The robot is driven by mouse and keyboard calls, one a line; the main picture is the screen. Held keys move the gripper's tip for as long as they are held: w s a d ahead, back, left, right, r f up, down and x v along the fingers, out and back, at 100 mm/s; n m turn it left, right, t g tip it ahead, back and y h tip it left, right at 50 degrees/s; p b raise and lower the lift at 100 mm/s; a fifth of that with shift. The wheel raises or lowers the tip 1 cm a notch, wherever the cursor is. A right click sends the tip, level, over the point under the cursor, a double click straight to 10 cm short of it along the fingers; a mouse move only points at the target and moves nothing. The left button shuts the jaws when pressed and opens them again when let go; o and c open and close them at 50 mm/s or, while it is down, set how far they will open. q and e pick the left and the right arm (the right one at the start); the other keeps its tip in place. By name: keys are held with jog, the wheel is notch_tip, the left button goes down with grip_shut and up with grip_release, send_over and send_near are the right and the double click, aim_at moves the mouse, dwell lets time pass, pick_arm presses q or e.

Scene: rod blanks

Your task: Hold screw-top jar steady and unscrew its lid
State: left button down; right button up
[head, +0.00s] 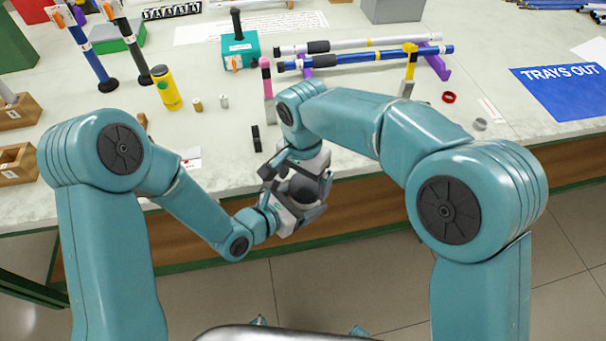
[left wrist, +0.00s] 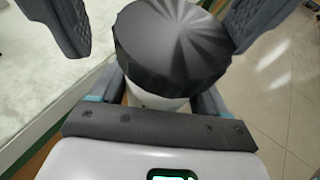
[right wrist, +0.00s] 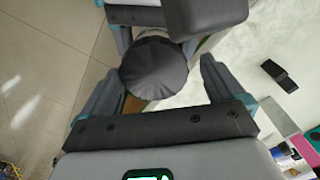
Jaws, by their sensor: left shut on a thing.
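The screw-top jar shows in the left wrist view as a pale body (left wrist: 155,101) under a wide black ribbed lid (left wrist: 172,45). My left gripper (head: 300,208) is shut on the jar body, in front of the bench edge. My right gripper (head: 297,180) is open, its fingers on either side of the lid.
The bench top (head: 350,150) is behind the grippers. Rods (head: 370,58) lie on purple supports. A blue "TRAYS OUT" mat (head: 565,95) is at right.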

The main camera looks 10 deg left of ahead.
jog(key=shift+w+a, duration=0.1)
jog(key=shift+a, duration=0.05)
jog(key=c, duration=0.8)
jog(key=shift+o, duration=0.2)
jog(key=n, duration=0.3)
jog(key=shift+a+r+n, duration=0.1)
jog(key=shift+n, duration=0.2)
